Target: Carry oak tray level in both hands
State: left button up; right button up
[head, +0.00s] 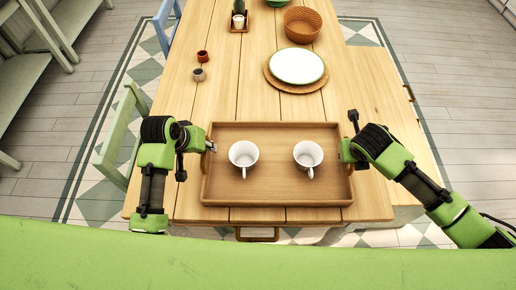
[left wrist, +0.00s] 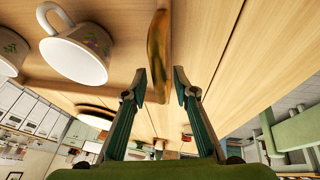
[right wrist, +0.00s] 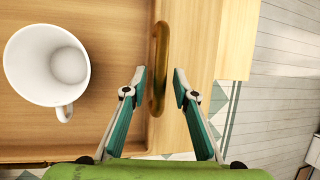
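The oak tray (head: 276,188) lies flat near the front edge of the wooden table, bearing two white mugs, a left mug (head: 243,155) and a right mug (head: 308,156). My left gripper (head: 211,147) is at the tray's left end; in the left wrist view its fingers (left wrist: 159,74) are apart, with the brass handle (left wrist: 158,50) ahead of the gap. My right gripper (head: 346,152) is at the tray's right end; in the right wrist view its fingers (right wrist: 160,72) are apart, one on each side of the other brass handle (right wrist: 158,45). Finger contact with the handles is not visible.
On the table (head: 225,95) beyond the tray are a green-rimmed plate (head: 297,66) on a woven mat, a basket (head: 302,24), two small cups (head: 201,63) and a potted cactus (head: 239,14). A green chair (head: 118,140) stands left; a bench (head: 385,100) runs along the right.

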pick_arm(q)
jog(key=v, duration=1.2)
pick_arm(e)
jog(key=v, duration=1.2)
jog(key=shift+a, duration=0.1)
